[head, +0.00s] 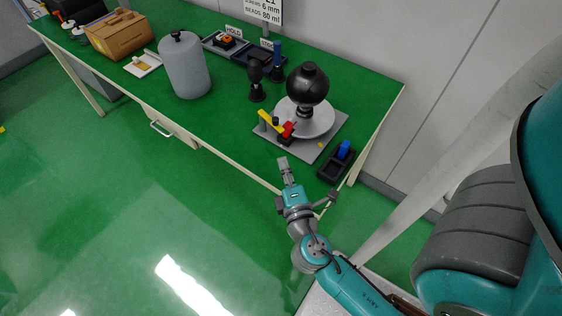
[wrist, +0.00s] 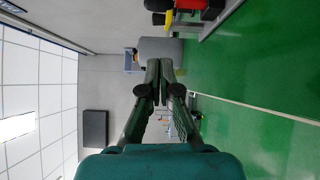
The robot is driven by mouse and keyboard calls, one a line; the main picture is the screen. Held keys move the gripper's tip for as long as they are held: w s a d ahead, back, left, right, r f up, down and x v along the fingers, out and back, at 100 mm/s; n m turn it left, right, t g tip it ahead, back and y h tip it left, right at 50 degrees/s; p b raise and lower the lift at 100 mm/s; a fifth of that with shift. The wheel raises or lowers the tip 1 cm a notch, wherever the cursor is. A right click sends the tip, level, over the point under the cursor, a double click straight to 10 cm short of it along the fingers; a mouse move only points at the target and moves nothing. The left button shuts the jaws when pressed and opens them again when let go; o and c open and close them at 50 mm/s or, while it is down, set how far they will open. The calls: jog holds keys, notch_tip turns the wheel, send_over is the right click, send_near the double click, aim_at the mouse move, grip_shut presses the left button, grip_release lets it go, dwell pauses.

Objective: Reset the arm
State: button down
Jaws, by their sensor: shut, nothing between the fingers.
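My gripper (head: 284,165) is at the front edge of the green-topped table (head: 225,110) in the head view, in front of a grey plate with a round black object on it. My teal and grey arm reaches up to it from the lower right. In the wrist view my gripper (wrist: 159,75) points forward with its fingers together and nothing between them. The wrist picture is turned on its side.
The grey base plate (head: 318,150) carries the black ball-shaped piece (head: 308,84), a yellow part and a red part. A small black tray (head: 333,166) holds a blue item. A grey canister (head: 185,67) and a brown box (head: 121,35) stand farther left. The green floor in front is clear.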

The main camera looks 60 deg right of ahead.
dwell(0.3)
jog(key=shift+s+a+f+y, duration=0.2)
jog(key=shift+a+f+y, duration=0.05)
jog(key=shift+f+y, duration=0.05)
jog(key=s+a+f+m+y, duration=0.2)
jog(key=s+a+f+y, duration=0.1)
jog(key=s+a+y, duration=0.3)
jog(key=s+a+f+m+y, duration=0.2)
jog(key=s+a+m+y, duration=0.15)
jog(key=s+a, duration=0.4)
jog(key=s+a+r+m+t+y, duration=0.1)
jog(key=s+a+r+m+y, duration=0.1)
jog(key=s+a+r+m, duration=0.1)
jog(key=s+r+m, duration=0.1)
jog(key=s+m, duration=0.1)
jog(key=shift+s+a+r, duration=0.2)
jog(key=shift+s+r, duration=0.05)
jog(key=shift+s, duration=0.1)
jog(key=shift+s, duration=0.1)
